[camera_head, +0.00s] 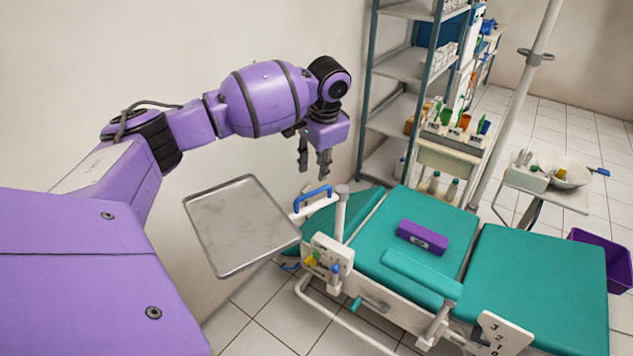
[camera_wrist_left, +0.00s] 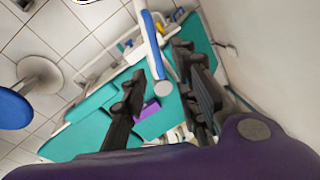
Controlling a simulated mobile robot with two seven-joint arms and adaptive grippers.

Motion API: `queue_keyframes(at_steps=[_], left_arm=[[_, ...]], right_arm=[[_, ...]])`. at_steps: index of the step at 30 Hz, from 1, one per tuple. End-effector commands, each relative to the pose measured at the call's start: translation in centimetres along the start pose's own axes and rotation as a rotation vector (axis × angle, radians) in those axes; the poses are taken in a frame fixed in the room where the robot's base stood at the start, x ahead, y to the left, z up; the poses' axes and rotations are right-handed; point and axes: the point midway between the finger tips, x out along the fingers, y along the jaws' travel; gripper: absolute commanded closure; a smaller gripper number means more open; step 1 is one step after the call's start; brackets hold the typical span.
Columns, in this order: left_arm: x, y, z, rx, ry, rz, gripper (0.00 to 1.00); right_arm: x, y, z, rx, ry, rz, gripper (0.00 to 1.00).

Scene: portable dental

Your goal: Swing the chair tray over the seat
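The chair tray (camera_head: 240,222) is a bare grey metal tray in the head view, to the left of the chair and not over the seat. A blue handle (camera_head: 313,198) on a white arm stands between the tray and the chair post (camera_head: 341,210). The seat (camera_head: 415,238) is teal. My left gripper (camera_head: 314,172) is open and empty, pointing down above the blue handle and apart from it. In the left wrist view the blue handle (camera_wrist_left: 153,45) shows between the open fingers. My right gripper is not in view.
A purple box (camera_head: 422,237) lies on the seat. A metal shelf rack (camera_head: 398,65) stands behind the chair, with a small cart (camera_head: 450,160) beside it. A pole (camera_head: 510,115) and a basin (camera_head: 568,175) are to the right. A wall is behind the tray.

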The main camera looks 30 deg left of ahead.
Motion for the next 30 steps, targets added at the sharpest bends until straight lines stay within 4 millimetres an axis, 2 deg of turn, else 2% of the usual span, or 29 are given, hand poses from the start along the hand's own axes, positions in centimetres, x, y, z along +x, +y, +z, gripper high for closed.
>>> queue_keyframes(at_steps=[5, 12, 18, 29, 30], left_arm=[[0.8, 0.2, 1.2, -0.005, -0.049, 0.008, 0.72], [4.7, 0.3, 1.3, -0.005, -0.047, 0.008, 0.72], [7.1, 0.3, 1.4, -0.006, -0.044, 0.006, 0.72], [7.7, 0.2, 1.3, -0.005, -0.042, 0.005, 0.72], [7.7, 0.2, 1.3, -0.005, -0.042, 0.005, 0.76]], right_arm=[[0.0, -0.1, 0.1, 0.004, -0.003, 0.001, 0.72], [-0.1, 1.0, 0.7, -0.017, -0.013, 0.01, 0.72], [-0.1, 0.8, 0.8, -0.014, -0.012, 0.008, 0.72], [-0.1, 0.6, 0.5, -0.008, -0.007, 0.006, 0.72], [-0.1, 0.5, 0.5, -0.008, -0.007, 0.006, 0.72]])
